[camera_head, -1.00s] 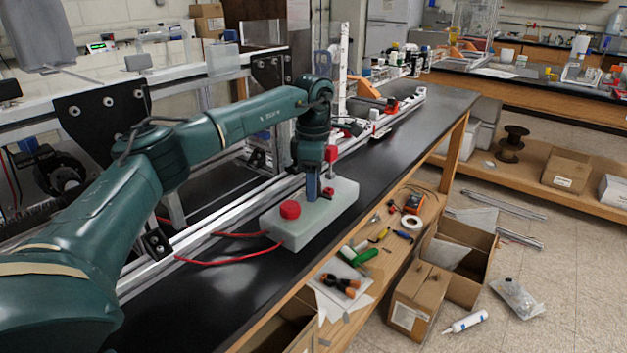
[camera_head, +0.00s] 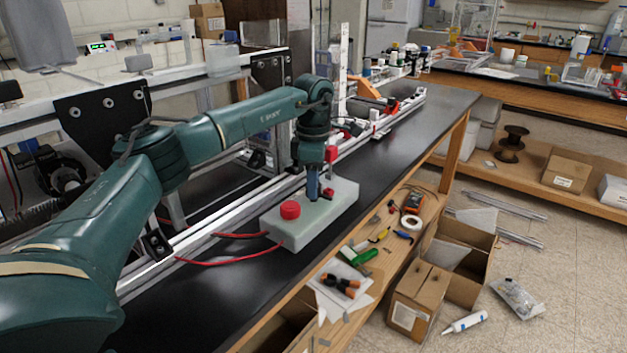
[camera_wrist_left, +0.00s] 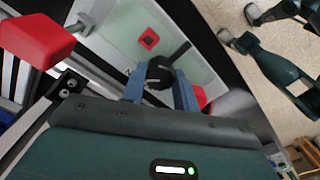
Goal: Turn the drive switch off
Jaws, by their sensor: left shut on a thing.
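A pale grey-green control box (camera_head: 340,210) lies on the black bench top, with a round red button (camera_head: 290,209) on its near left part. My left gripper (camera_head: 313,196) points down at the box, to the right of that button. In the left wrist view, the blue fingers of my left gripper (camera_wrist_left: 160,92) are shut on a black round knob (camera_wrist_left: 160,72), the drive switch, on the box's pale top. A black bar (camera_wrist_left: 181,50) shows beside the knob. The knob is mostly hidden in the head view.
Red cables (camera_head: 225,262) run from the box across the bench. A long metal rail (camera_head: 215,222) lies behind it. A lower wooden shelf (camera_head: 410,245) in front carries tools.

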